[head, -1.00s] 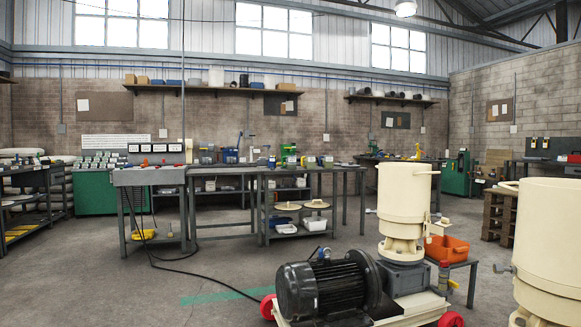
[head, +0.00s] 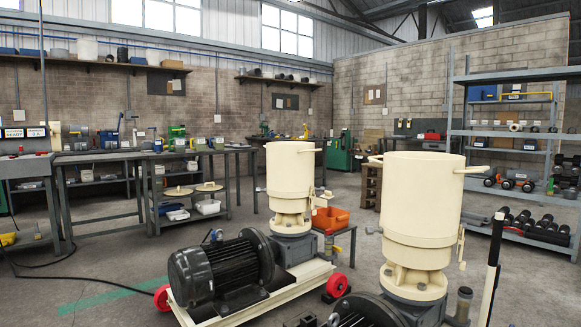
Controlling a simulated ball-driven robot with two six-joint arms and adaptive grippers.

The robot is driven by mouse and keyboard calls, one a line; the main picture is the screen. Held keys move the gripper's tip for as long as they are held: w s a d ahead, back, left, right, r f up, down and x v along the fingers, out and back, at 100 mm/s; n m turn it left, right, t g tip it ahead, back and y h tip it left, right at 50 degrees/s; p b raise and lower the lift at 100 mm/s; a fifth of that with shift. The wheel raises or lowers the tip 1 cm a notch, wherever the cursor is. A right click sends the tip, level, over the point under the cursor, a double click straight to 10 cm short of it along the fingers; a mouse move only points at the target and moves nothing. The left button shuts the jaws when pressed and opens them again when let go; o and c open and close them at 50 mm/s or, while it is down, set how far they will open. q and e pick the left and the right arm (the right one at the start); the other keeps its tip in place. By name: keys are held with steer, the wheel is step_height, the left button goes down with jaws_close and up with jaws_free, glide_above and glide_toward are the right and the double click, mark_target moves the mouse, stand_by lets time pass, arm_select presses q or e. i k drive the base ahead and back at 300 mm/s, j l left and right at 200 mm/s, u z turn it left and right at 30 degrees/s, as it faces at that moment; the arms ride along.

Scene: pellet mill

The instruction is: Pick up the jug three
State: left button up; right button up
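I cannot make out any jug marked three in the head view. Small items on the far workbench (head: 100,157) and on the shelving rack (head: 455,95) at the right are too small to tell apart. Neither of my grippers shows in this view.
Two cream pellet mills (head: 290,170) (head: 420,205) stand close in front, with a black motor (head: 215,270) and red wheels (head: 337,285). An orange bin (head: 331,219) sits on a low stand behind them. A dark post with a white part (head: 491,270) stands at right. Floor at left is partly clear.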

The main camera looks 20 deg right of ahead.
mark_target(179, 143)
steer(key=i+j+u, duration=0.3)
steer(key=j, duration=0.3)
steer(key=i+j+u, duration=0.1)
steer(key=i+j, duration=0.2)
steer(key=i, duration=0.3)
steer(key=i+j+u, duration=0.15)
steer(key=i+j, duration=0.15)
steer(key=i, duration=0.3)
steer(key=i+j+u, duration=0.1)
steer(key=i, duration=0.55)
steer(key=i+j+u, duration=0.1)
steer(key=i, duration=1.8)
steer(key=i+z, duration=0.1)
steer(key=i, duration=1.15)
steer(key=i+z, duration=0.35)
steer(key=i, duration=0.2)
steer(key=i+j+z, duration=0.1)
steer(key=i+z, duration=0.25)
steer(key=i, duration=0.25)
steer(key=i+j+z, duration=0.35)
steer(key=i, duration=0.2)
steer(key=i+l+z, duration=0.2)
steer(key=i+z, duration=1)
steer(key=i+l+u, duration=0.2)
steer(key=i, duration=0.25)
steer(key=i+l+u, duration=0.15)
steer(key=i+l, duration=0.15)
steer(key=i, duration=0.15)
